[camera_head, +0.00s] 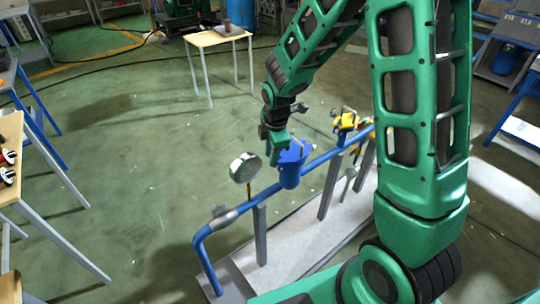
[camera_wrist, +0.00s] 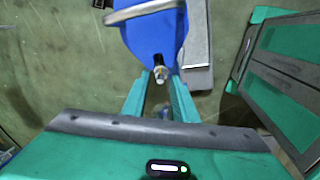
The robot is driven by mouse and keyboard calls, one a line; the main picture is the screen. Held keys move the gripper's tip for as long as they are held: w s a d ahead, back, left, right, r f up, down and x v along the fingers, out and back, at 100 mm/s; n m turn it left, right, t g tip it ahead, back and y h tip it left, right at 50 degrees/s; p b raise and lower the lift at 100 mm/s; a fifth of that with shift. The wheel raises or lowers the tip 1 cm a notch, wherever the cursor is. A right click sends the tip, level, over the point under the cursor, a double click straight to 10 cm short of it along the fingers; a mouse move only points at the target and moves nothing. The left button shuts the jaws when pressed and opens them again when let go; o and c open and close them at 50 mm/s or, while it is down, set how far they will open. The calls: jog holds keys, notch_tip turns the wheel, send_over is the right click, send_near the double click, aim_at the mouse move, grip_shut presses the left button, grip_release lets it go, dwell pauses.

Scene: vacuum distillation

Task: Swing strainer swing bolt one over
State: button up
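The blue strainer (camera_head: 291,172) sits on the blue pipe run in the head view, with my green gripper (camera_head: 274,143) just above and to the left of it. In the wrist view the strainer's blue body (camera_wrist: 152,38) fills the top middle, with a grey bar (camera_wrist: 145,11) across it. A small metal swing bolt end (camera_wrist: 160,75) sticks out from the blue body toward me. My gripper's two green fingers (camera_wrist: 160,84) stand apart on either side of the bolt, with narrow gaps visible. Whether either finger touches it is unclear. The bolt is hidden in the head view.
A round gauge (camera_head: 245,167) stands on the pipe left of the strainer. A yellow-handled valve (camera_head: 346,121) is farther along to the right. Grey posts (camera_head: 260,235) hold the blue pipe (camera_head: 236,222) over a pale base. A wooden table (camera_head: 217,36) stands behind; floor between is clear.

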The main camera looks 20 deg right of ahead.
aim_at(281, 156)
jog(key=shift+f, duration=0.15)
grip_shut()
jog(key=shift+w, duration=0.1)
jog(key=shift+d, duration=0.1)
jog(key=shift+w+d+r+g+y, duration=0.15)
jog(key=shift+d+y, duration=0.25)
jog(key=shift+y, duration=0.1)
jog(key=shift+w+d+r+g+y, duration=0.1)
jog(key=shift+d+g+y, duration=0.05)
jog(key=shift+d+y, duration=0.3)
jog(key=shift+w+d+r+m+g+y, duration=0.1)
jog(key=shift+w+d+m+g+y, duration=0.15)
jog(key=shift+d+y, duration=0.5)
jog(key=shift+w+d+m+g+y, duration=0.15)
jog(key=shift+d+g+y, duration=0.2)
jog(key=shift+y, duration=0.75)
grip_release()
